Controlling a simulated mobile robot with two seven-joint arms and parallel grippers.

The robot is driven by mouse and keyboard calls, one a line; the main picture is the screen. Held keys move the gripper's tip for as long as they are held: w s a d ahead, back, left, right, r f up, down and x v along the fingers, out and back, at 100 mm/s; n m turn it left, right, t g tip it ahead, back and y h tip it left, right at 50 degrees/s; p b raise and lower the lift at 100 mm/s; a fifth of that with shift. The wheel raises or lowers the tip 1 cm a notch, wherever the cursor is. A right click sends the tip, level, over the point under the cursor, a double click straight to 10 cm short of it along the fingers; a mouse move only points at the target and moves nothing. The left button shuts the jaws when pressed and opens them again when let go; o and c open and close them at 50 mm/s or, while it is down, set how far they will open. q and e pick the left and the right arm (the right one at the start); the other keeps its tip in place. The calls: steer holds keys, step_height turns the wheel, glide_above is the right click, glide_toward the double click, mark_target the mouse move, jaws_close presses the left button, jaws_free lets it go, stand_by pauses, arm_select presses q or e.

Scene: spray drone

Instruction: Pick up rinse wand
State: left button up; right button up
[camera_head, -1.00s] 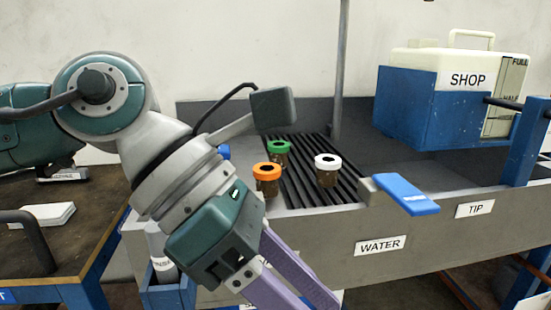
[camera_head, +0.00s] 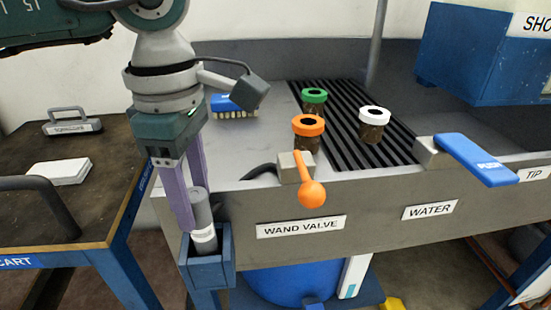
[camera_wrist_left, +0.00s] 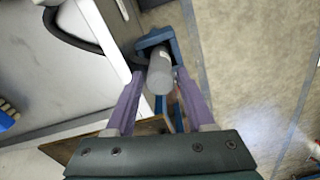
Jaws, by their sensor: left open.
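The rinse wand (camera_head: 203,220) is a grey cylinder with a white label, standing upright in a blue holder (camera_head: 208,272) at the basin's front left corner. My left gripper (camera_head: 192,208) points down over the holder with its purple fingers open. In the left wrist view, the grey top of the wand (camera_wrist_left: 159,74) lies between the two spread fingers (camera_wrist_left: 160,84), with a gap visible on the right side. The lower end of the wand is hidden in the holder. My right gripper is not in view.
The grey basin has an orange wand valve lever (camera_head: 311,192), a blue water lever (camera_head: 476,158), and orange-, green- and white-topped nozzles (camera_head: 308,126) on a black rack. A blue brush (camera_head: 232,105) lies behind. A cart (camera_head: 95,225) stands left.

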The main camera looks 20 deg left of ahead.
mark_target(198, 213)
arm_select(q)
step_height(198, 213, down, 3)
steer(key=shift+d+f+b, duration=0.15)
steer(key=shift+b, duration=0.7)
jaws_close()
